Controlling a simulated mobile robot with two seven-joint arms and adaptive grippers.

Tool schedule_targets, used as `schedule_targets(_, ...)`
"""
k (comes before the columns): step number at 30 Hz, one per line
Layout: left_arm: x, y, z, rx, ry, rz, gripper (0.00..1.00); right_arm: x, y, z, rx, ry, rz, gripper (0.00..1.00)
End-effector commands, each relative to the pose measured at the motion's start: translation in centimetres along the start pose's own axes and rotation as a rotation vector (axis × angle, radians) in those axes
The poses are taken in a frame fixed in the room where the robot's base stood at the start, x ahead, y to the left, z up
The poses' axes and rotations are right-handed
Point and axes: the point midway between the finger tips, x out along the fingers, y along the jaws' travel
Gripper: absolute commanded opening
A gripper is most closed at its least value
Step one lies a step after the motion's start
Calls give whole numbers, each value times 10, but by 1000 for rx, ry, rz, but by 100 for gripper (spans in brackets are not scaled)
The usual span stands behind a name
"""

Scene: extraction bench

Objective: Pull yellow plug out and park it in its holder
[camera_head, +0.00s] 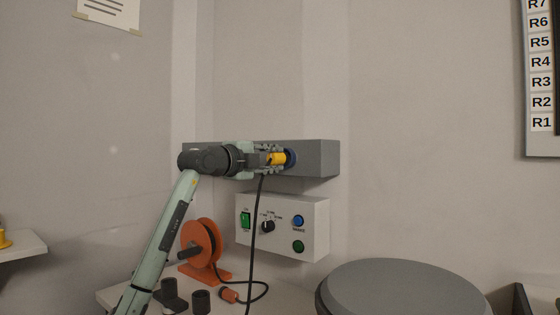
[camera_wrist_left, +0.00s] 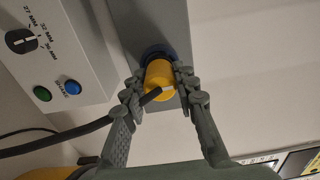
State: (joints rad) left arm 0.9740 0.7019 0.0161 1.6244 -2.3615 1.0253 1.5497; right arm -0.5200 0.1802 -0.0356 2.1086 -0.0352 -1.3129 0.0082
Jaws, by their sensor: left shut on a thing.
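The yellow plug (camera_head: 278,158) is at the blue socket (camera_head: 291,157) on the grey wall box. In the left wrist view the plug (camera_wrist_left: 159,82) meets the blue socket ring (camera_wrist_left: 157,52); how deep it sits I cannot tell. My left gripper (camera_head: 273,158) is shut on the plug, with one finger on each side of it, as the left wrist view also shows (camera_wrist_left: 158,86). A black cable (camera_head: 258,215) hangs from the plug. A small yellow part (camera_head: 4,240), cut off by the picture edge, stands on a white shelf; whether it is the holder I cannot tell. My right gripper is out of view.
A white control box (camera_head: 312,228) with a knob and buttons is mounted below the grey box (camera_head: 322,158). An orange reel (camera_head: 199,243) and dark cylinders (camera_head: 201,301) stand below left. A grey round lid (camera_head: 405,285) is at the lower right. The white shelf (camera_head: 25,246) is far left.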

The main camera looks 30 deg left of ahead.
Motion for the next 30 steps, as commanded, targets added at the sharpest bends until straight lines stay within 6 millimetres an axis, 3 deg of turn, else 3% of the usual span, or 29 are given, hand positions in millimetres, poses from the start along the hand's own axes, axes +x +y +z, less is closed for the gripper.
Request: schedule_targets(30,-31,0,0,0,0,-2,0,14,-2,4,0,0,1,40)
